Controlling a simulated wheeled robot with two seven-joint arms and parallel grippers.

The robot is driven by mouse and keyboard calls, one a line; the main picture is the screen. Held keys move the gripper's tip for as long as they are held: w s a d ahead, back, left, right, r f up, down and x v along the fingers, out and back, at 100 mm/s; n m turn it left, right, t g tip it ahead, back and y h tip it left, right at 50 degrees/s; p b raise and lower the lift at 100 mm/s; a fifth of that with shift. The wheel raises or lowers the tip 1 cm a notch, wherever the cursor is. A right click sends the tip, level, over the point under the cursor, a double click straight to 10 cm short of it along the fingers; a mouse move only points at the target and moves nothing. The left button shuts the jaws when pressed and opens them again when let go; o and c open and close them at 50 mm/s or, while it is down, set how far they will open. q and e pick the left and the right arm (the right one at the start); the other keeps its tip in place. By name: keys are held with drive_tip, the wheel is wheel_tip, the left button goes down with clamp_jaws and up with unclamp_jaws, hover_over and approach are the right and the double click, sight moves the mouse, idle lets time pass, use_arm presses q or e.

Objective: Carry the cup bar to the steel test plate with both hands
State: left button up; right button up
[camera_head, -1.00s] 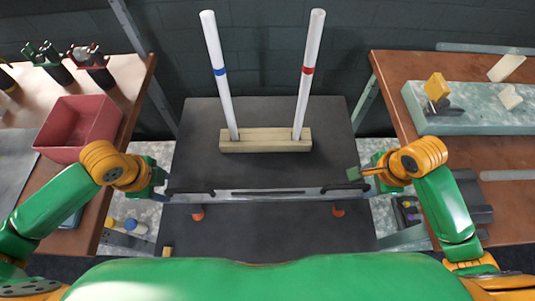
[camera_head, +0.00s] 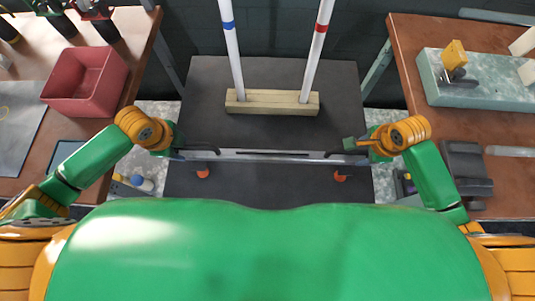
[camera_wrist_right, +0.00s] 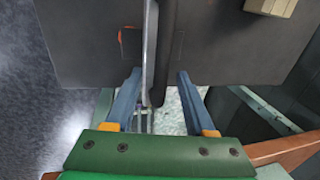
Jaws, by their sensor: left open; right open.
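The cup bar (camera_head: 265,157) is a long pale metal bar with black handles near its ends and orange cups (camera_head: 203,173) below. It spans the front of the dark surface. My left gripper (camera_head: 183,150) is open at the bar's left end, beside the left handle (camera_head: 203,150). My right gripper (camera_head: 352,145) is open at the right end, near the right handle (camera_head: 340,153). In the right wrist view the bar (camera_wrist_right: 150,45) and black handle (camera_wrist_right: 165,55) reach between the two spread blue fingers (camera_wrist_right: 157,98). I cannot tell which surface is the steel test plate.
A wooden block (camera_head: 272,103) holds two upright white tubes, one blue-banded (camera_head: 231,45), one red-banded (camera_head: 314,45). A red bin (camera_head: 85,82) and grey sheet (camera_head: 18,120) lie on the left bench. A pale green slab (camera_head: 478,85) lies on the right bench.

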drive_tip(key=shift+f, duration=0.1)
use_arm(q)
clamp_jaws()
use_arm(e)
clamp_jaws()
drive_tip(key=shift+w, duration=0.1)
use_arm(q)
drive_tip(key=shift+w, duration=0.1)
use_arm(e)
drive_tip(key=shift+d, duration=0.1)
idle(0.9)
